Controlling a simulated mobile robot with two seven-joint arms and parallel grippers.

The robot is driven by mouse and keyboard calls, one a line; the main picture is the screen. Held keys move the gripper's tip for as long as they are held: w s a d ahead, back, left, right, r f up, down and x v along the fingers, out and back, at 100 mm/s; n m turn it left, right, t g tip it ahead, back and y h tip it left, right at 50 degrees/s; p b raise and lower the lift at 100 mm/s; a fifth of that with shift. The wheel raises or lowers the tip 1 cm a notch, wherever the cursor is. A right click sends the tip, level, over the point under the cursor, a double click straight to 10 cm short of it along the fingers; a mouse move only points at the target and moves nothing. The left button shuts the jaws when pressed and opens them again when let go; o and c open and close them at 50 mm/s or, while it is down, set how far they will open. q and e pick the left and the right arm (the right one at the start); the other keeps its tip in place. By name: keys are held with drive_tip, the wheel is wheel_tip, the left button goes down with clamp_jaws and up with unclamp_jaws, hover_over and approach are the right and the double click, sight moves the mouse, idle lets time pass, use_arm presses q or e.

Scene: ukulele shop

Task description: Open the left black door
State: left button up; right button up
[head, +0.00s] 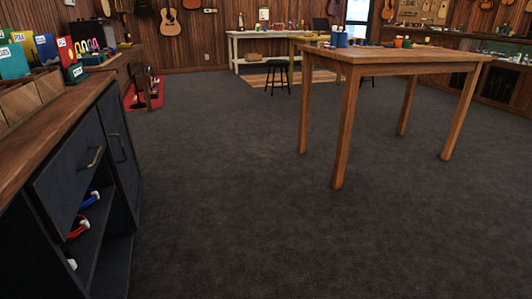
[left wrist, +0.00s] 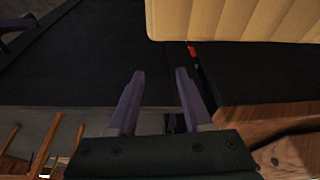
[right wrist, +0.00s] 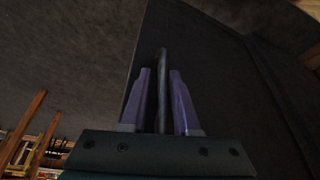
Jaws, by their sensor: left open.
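Neither gripper shows in the head view. In the right wrist view, my right gripper (right wrist: 160,85) has its fingers close on both sides of a dark upright bar (right wrist: 162,60), which looks like a door handle. The bar stands before a black panel (right wrist: 210,70), likely a door. My left gripper (left wrist: 159,75) is open and empty, facing a dark surface (left wrist: 95,60).
The wooden countertop (head: 45,125) on the cabinet carries colourful boxes (head: 45,50). A pale ribbed object (left wrist: 240,18) and a wooden edge (left wrist: 270,120) lie close to my left gripper. Grey carpet (head: 225,190) is clear ahead. A wooden table (head: 395,57) stands at right.

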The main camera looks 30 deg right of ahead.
drive_tip(key=shift+o, duration=1)
drive_tip(key=p+v, duration=0.6)
drive_tip(key=v, duration=0.4)
